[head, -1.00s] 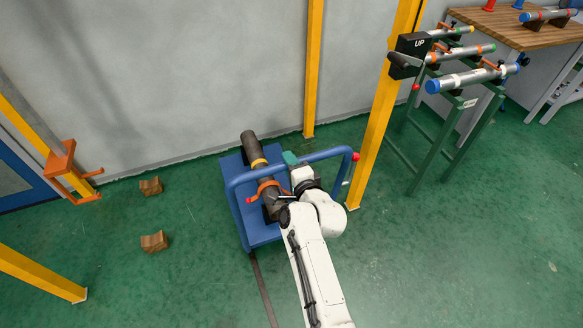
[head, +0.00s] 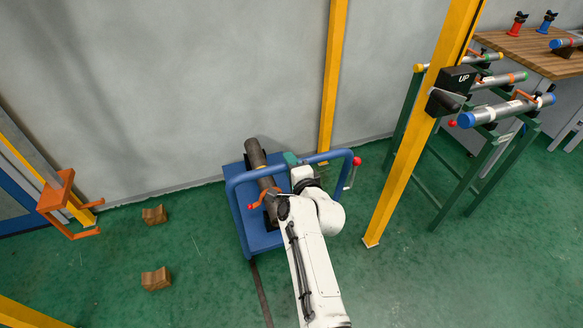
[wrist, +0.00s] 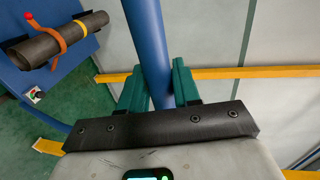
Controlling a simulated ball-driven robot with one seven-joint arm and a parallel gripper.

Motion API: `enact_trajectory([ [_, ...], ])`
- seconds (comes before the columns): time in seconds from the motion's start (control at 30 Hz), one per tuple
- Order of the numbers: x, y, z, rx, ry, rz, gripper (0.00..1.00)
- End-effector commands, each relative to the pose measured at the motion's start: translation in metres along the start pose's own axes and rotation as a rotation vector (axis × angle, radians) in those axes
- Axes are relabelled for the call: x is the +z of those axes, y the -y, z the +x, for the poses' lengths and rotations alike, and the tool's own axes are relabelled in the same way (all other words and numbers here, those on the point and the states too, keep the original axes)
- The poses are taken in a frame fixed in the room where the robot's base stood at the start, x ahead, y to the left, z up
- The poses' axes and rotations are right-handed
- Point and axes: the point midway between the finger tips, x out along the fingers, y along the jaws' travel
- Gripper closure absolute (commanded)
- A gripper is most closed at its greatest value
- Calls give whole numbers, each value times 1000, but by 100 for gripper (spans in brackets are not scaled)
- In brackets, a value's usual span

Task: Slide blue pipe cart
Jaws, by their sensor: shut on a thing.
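The blue cart (head: 236,213) stands on the green floor near the wall, with a blue tubular push handle (head: 328,153). A dark brown pipe (head: 256,155) lies on it under an orange clamp with a red knob, and the wrist view shows this pipe (wrist: 62,47) with a yellow band. My gripper's teal fingers (wrist: 159,88) are shut around the blue handle bar (wrist: 150,45), one on each side. In the head view my gripper (head: 291,158) is at the handle, partly hidden by my wrist. My arm hides part of the cart's right side.
A yellow post (head: 405,150) with a black "UP" box stands right of the cart; another yellow post (head: 334,80) is at the wall. A green rack (head: 480,165) holds pipes. Two wooden blocks (head: 154,214) (head: 156,279) lie left. A dark floor strip (head: 262,295) runs near the cart.

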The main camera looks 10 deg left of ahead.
Motion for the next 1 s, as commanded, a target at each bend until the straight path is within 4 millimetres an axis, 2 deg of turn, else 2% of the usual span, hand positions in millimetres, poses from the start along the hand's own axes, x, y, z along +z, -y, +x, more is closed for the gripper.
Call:
enact_trajectory([
  [0.4,0,3,2,-3,0,0,100],
  [0.43,0,3,2,-3,0,0,65],
  [0.57,0,2,2,-3,0,0,52],
  [0.6,0,2,2,-2,0,0,50],
  [0.87,0,1,0,-1,0,0,50],
  [1.0,0,1,-8,0,1,-1,50],
])
